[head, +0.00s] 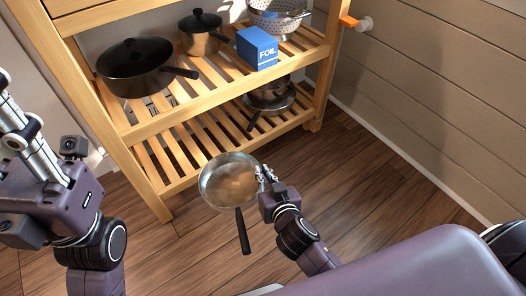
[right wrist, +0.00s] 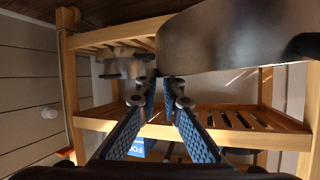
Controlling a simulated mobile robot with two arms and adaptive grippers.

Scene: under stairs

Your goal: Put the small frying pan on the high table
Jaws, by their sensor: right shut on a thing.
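The small frying pan (head: 228,184) is a round metal pan with a dark handle pointing down in the head view. My right gripper (head: 265,176) is shut on its right rim and holds it above the floor, in front of the wooden rack. In the right wrist view the fingers (right wrist: 166,82) meet at the pan's edge, and the pan's wall (right wrist: 222,36) fills the upper right. My left gripper (head: 22,125) is at the left edge, partly cut off and empty as far as it shows; its fingertips are not clear. I cannot identify a separate high table.
The slatted wooden rack (head: 160,135) holds a large black pan (head: 135,65), a lidded pot (head: 200,35), a blue foil box (head: 257,47) and a colander (head: 277,18). Stacked pans (head: 270,97) sit on its lower shelf. Floor to the right is clear, up to the panelled wall (head: 430,100).

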